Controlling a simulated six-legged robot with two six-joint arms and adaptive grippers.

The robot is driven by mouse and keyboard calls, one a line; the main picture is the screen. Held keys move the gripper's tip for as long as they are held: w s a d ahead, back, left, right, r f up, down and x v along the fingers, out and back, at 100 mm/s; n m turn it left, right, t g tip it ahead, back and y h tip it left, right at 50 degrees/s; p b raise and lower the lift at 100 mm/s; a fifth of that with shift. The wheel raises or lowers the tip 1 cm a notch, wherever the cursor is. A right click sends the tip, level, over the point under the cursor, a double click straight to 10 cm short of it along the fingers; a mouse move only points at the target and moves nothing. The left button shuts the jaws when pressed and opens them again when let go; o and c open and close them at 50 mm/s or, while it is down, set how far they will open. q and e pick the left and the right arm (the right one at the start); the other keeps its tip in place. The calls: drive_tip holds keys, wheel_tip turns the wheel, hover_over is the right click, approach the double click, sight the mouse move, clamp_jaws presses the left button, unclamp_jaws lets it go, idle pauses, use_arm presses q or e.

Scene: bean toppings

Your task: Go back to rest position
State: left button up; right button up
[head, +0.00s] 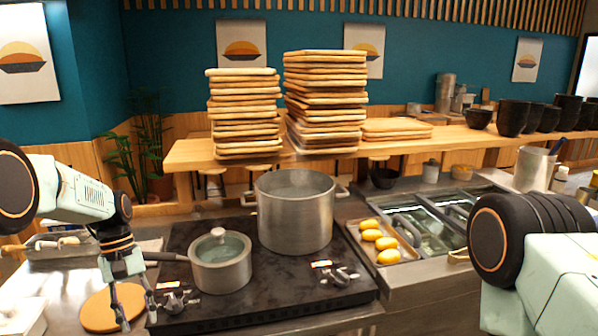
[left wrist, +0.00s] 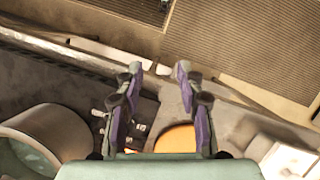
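My left gripper (head: 138,312) hangs pointing down at the lower left in the head view, beside the stove's left edge. In the left wrist view its two fingers (left wrist: 159,72) are apart with nothing between them. It is open and empty. A round wooden board (head: 98,310) lies just behind and left of it on the counter, and the board also shows in the left wrist view (left wrist: 176,139). My right arm (head: 530,240) shows at the lower right in the head view. Its gripper is outside both views.
A lidded saucepan (head: 220,268) and a large steel pot (head: 296,218) stand on the black stove (head: 255,306). A tray (head: 409,252) of yellow items is to the right. Stacked wooden boards (head: 326,95) and dark bowls (head: 512,118) stand on the wooden shelf (head: 420,148) behind.

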use_arm(q)
drive_tip(key=s+d+f+m+b, duration=0.15)
drive_tip(key=s+f, duration=0.25)
drive_tip(key=f, duration=0.4)
drive_tip(key=s+d+f+t+y+b, duration=0.1)
drive_tip(key=s+d+f+b, duration=0.25)
drive_tip(key=f, duration=0.45)
drive_tip(key=s+d+f+m+b, duration=0.1)
drive_tip(key=s+f+b, duration=0.1)
drive_tip(key=s+f, duration=0.5)
drive_tip(key=s+d+f+m+b, duration=0.1)
drive_tip(key=s+f+b, duration=0.1)
drive_tip(key=s, duration=0.5)
drive_tip(key=s+d+f+m+t+b, duration=0.1)
drive_tip(key=s+f+b, duration=0.1)
drive_tip(key=s+f, duration=0.2)
drive_tip(key=s+d+f+m+t+y+b, duration=0.1)
drive_tip(key=s+d+f+m+b, duration=0.1)
drive_tip(key=s, duration=0.7)
drive_tip(key=shift+s+f+b, duration=0.4)
drive_tip(key=shift+f+b, duration=0.2)
drive_tip(key=shift+f, duration=0.25)
